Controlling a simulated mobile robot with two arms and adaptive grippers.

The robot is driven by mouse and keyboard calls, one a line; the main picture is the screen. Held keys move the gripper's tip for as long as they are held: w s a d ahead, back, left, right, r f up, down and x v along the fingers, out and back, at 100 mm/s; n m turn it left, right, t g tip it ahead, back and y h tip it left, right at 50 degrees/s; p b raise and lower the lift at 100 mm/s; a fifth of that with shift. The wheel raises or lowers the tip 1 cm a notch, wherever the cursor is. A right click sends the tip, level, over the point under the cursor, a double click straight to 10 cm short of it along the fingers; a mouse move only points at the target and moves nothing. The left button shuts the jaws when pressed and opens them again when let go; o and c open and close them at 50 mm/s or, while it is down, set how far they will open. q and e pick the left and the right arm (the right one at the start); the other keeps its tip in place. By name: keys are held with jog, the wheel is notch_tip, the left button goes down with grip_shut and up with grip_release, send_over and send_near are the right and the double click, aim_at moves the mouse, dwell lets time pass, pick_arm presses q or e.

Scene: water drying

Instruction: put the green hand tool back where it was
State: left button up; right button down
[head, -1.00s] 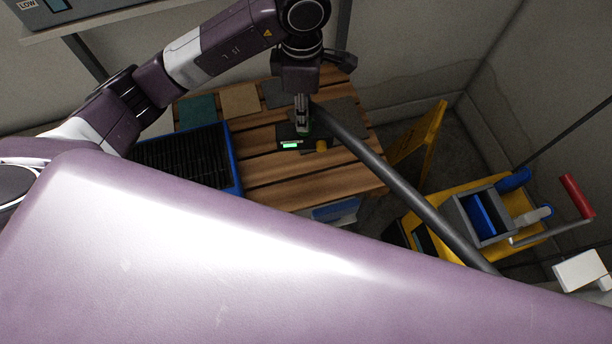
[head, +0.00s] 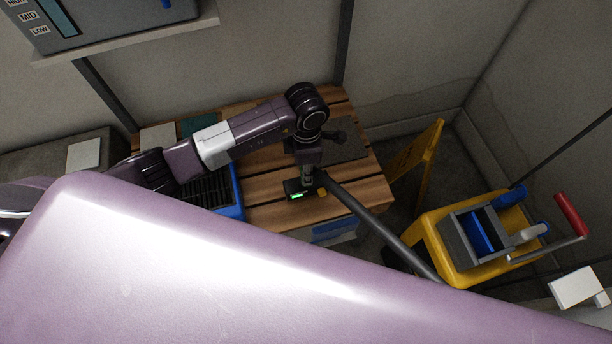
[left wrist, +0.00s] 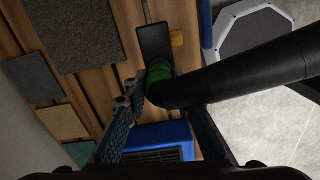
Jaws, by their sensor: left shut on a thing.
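The green hand tool (left wrist: 158,72) is partly visible in the left wrist view as a green section at the fingers, with a thick dark tube (left wrist: 245,72) running from it to the right. My left gripper (head: 308,178) is shut on the tool over the wooden table (head: 365,188). In the head view the grey tube (head: 385,232) slants down right from the gripper. A black device (head: 292,185) with a lit green display is just beside the gripper tip, and it also shows in the left wrist view (left wrist: 154,40). Whether the tool touches it, I cannot tell. My right gripper is not in view.
A small yellow knob (head: 322,192) is beside the black device. A blue-rimmed black crate (head: 240,197) is left. Flat sample tiles (left wrist: 80,32) lie on the table. A yellow cart (head: 440,245) and a yellow folding sign (head: 420,160) stand right. My purple body blocks the foreground.

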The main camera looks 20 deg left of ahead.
pick_arm(q)
notch_tip(320, 180, down, 4)
jog(key=shift+f, duration=0.1)
jog(key=shift+f, duration=0.15)
jog(key=o, duration=1)
